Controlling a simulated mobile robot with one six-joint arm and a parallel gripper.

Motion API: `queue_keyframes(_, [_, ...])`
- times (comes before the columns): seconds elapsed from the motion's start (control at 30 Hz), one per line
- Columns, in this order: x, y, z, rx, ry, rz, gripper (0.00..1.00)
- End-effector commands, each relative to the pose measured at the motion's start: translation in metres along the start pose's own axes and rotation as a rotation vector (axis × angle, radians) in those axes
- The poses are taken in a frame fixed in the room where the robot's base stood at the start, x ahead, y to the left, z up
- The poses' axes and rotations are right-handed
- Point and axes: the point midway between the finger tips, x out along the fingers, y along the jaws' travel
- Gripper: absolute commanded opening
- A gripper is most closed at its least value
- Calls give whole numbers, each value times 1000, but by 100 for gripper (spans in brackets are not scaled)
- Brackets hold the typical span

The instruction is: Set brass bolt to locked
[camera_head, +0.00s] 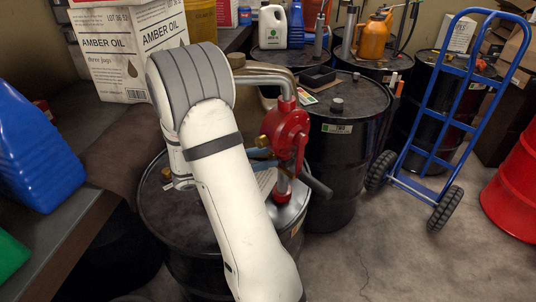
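A red rotary hand pump (286,128) stands upright on a black drum (163,214) in front of me. A small brass-coloured piece (262,142) shows at the left side of the pump body; it may be the brass bolt, but it is too small to tell its position. A dark crank handle (318,186) sticks out at the pump's lower right. My white arm crosses in front of the drum and covers much of its top and the area left of the pump.
A bench with an amber oil box (128,52) and a blue jug (36,150) lies to the left. Another black drum (338,165) stands close behind the pump. A blue hand truck (447,110) and a red drum (515,190) are on the right. The floor at lower right is clear.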

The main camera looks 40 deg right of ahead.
Motion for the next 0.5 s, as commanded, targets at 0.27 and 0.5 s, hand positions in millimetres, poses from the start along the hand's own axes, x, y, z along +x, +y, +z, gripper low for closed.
queue_keyframes(0.27, [-6,1,-1,1,0,3,42])
queue_keyframes(0.5, [-44,2,-2,2,0,5,42])
